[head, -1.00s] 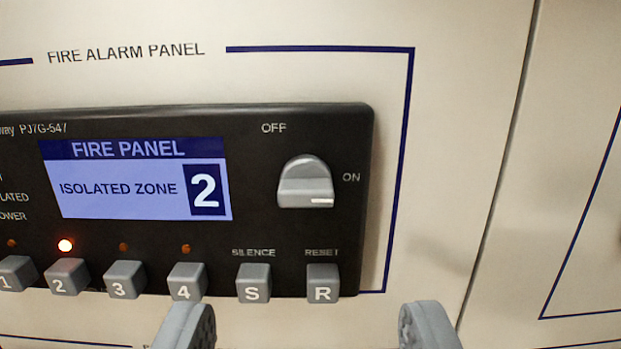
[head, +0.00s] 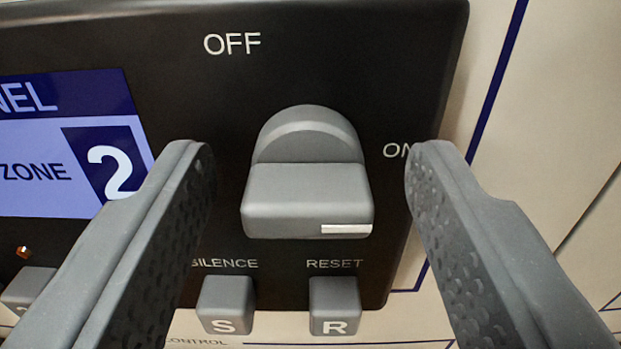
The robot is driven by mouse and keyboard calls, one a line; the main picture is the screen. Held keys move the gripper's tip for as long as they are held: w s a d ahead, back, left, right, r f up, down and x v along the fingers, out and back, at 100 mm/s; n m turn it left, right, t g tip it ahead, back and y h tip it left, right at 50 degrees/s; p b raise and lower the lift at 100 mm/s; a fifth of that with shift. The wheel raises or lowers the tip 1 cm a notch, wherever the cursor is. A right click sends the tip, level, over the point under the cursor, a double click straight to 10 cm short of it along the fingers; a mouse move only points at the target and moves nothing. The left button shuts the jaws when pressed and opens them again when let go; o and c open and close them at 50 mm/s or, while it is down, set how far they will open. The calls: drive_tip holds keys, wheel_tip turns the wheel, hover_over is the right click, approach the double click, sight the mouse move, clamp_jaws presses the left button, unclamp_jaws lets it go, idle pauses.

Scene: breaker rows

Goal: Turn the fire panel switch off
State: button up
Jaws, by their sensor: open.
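The fire panel switch (head: 307,190) is a grey rotary knob on the black fire panel (head: 330,40). Its grip bar lies across, level, with a white mark at its right end, toward the ON label (head: 396,151). The OFF label (head: 232,43) is above and left of the knob. My gripper (head: 308,160) is open, with one finger to the left and one to the right of the knob. Both fingers appear apart from it, with gaps on each side. The right finger partly covers the ON label.
The silence button S (head: 225,306) and reset button R (head: 335,307) sit just below the knob. The lit display (head: 60,150) showing zone 2 is at the left, partly behind the left finger. Pale cabinet face (head: 560,90) lies to the right.

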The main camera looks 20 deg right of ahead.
drive_tip(key=c, duration=1)
drive_tip(key=shift+o, duration=0.2)
drive_tip(key=shift+a+n+b, duration=0.15)
drive_tip(key=shift+n+b, duration=0.2)
drive_tip(key=shift+n, duration=0.15)
drive_tip(key=shift+w+f+n+b, duration=0.15)
drive_tip(key=shift+n+b, duration=0.2)
drive_tip(key=shift+n, duration=0.55)
drive_tip(key=n, duration=1.1)
drive_tip(key=shift+a+n, duration=0.1)
drive_tip(key=shift+n, duration=0.2)
drive_tip(key=shift+f+n+p, duration=0.25)
drive_tip(key=shift+n+p, duration=0.1)
drive_tip(key=shift+n, duration=1.45)
drive_tip(key=shift+w+f, duration=0.1)
